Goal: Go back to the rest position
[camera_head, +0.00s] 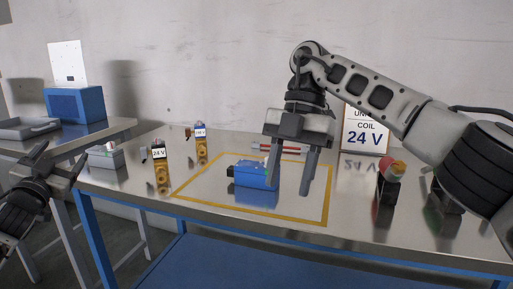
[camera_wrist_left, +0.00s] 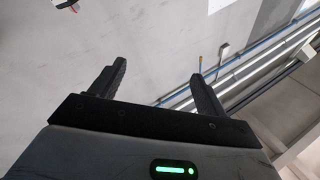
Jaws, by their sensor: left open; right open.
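My right gripper (camera_head: 294,182) is open and empty. It hangs fingers-down above the metal table (camera_head: 130,185), in front of a blue block-shaped unit (camera_head: 252,174) inside a yellow outlined square (camera_head: 285,217). From this view I cannot tell whether a finger touches the unit. My left gripper (camera_head: 60,160) is at the left edge of the head view, beside the table. In the left wrist view its two fingers (camera_wrist_left: 158,85) are apart with nothing between them, pointing toward the wall.
Two yellow coil units, one marked 24 V (camera_head: 160,168) and another (camera_head: 201,145), stand left of the square. A grey box (camera_head: 106,158) is at the table's left. A sign (camera_head: 364,133) and a red-topped button (camera_head: 389,180) stand right. A side table holds a blue bin (camera_head: 76,106).

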